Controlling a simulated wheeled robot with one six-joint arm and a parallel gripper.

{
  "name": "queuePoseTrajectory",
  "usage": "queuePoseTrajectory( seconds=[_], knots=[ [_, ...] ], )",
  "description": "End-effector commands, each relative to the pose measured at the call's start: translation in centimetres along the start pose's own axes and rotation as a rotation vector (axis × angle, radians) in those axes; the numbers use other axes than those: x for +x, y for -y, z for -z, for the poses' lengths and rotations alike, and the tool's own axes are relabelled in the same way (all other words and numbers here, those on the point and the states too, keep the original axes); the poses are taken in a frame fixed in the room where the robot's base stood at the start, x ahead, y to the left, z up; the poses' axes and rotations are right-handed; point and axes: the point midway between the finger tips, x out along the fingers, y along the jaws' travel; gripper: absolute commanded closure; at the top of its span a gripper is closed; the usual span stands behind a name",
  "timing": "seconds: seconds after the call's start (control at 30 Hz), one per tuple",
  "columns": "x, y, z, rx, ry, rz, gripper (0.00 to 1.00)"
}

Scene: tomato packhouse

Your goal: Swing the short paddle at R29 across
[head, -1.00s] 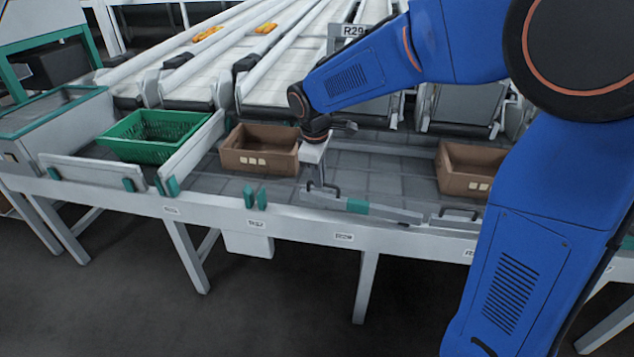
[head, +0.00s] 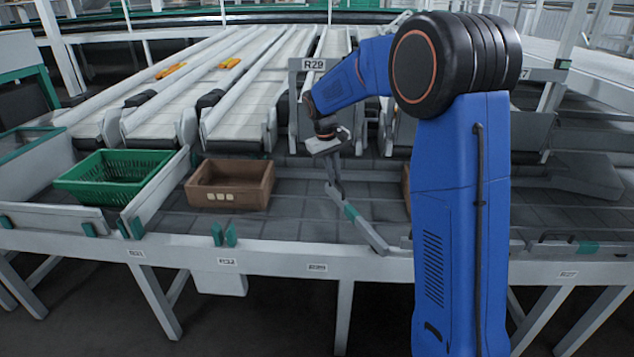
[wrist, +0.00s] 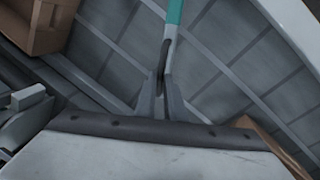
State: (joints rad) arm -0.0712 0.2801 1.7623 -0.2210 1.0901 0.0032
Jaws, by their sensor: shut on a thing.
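The short paddle (head: 369,232) is a grey bar with a teal band. It slants across the grey belt from the front rail near my arm back toward the middle. My gripper (head: 334,182) is shut on the dark handle at its far end. In the wrist view the fingers (wrist: 161,90) close around the handle (wrist: 166,55), with the teal band (wrist: 173,14) beyond. The R29 sign (head: 313,65) hangs above the lanes behind the gripper. My arm hides the rail right of the paddle.
A brown crate (head: 229,205) sits on the belt (head: 290,208) left of the paddle. A green crate (head: 75,187) stands farther left. Another brown crate (head: 406,188) is mostly hidden behind my arm. Another paddle (head: 560,247) lies along the front rail at right.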

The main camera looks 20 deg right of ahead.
Motion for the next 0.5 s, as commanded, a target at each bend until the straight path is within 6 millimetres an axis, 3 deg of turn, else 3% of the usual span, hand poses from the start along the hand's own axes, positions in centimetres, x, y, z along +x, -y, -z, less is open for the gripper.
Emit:
queuePoseTrajectory(
  seconds=[0.2,0.5],
  knots=[
    [1.0,-5.1,-0.3,0.196,0.037,0.0,1.0],
    [1.9,-9.8,-1.8,0.397,0.078,0.0,1.0]
  ],
)
